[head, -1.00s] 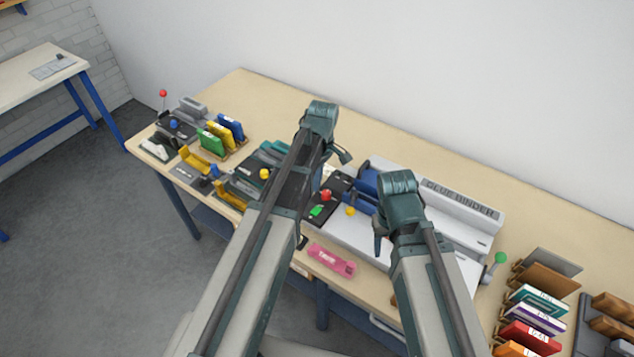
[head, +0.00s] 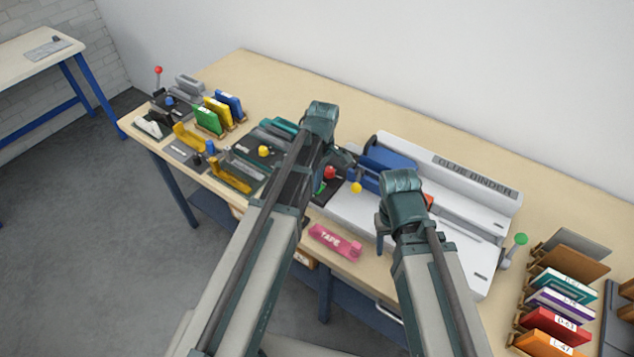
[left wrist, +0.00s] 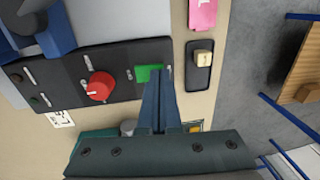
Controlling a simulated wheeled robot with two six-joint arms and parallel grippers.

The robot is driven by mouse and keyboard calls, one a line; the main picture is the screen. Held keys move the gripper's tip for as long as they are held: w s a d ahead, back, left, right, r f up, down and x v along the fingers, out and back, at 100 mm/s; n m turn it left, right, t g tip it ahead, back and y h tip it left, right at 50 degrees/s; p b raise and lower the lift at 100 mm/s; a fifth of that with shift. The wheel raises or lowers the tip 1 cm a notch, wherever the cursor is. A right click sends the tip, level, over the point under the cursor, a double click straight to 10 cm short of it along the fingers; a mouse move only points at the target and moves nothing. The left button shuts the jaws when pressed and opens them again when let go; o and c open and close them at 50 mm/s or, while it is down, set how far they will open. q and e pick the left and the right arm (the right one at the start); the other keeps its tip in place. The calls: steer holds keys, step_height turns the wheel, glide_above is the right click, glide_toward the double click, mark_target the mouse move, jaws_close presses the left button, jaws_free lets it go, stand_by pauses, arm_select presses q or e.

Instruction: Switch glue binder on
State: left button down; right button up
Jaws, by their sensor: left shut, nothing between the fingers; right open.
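The white glue binder (head: 475,175), with its name on the back housing, stands on the bench at centre right. At its left end is a black control panel, seen in the left wrist view (left wrist: 122,80), with a red knob (left wrist: 99,86) and a green button (left wrist: 149,74). My left gripper (left wrist: 160,72) is shut and empty, its tips over the panel's edge right beside the green button; contact cannot be told. In the head view its fingers are largely hidden by my arm. My right gripper (head: 381,238) is open over the binder's front part, its fingers mostly hidden.
A pink tape box (head: 335,242) lies at the bench's front edge. A cream switch on a dark plate (left wrist: 203,58) is close to my left fingers. A lever with a green ball (head: 520,239) stands at the binder's right end. Books (head: 557,325) stand further right.

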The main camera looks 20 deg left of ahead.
arm_select(q)
steer(key=shift+s+f, duration=0.15)
arm_select(e)
steer(key=shift+f, duration=0.15)
arm_select(q)
steer(key=shift+w, duration=0.2)
steer(key=shift+w+d+r, duration=0.2)
steer(key=shift+w+d, duration=0.05)
steer(key=shift+w, duration=0.4)
arm_select(e)
steer(key=shift+r, duration=0.25)
arm_select(q)
steer(key=shift+r, duration=0.1)
arm_select(e)
steer(key=shift+r, duration=0.1)
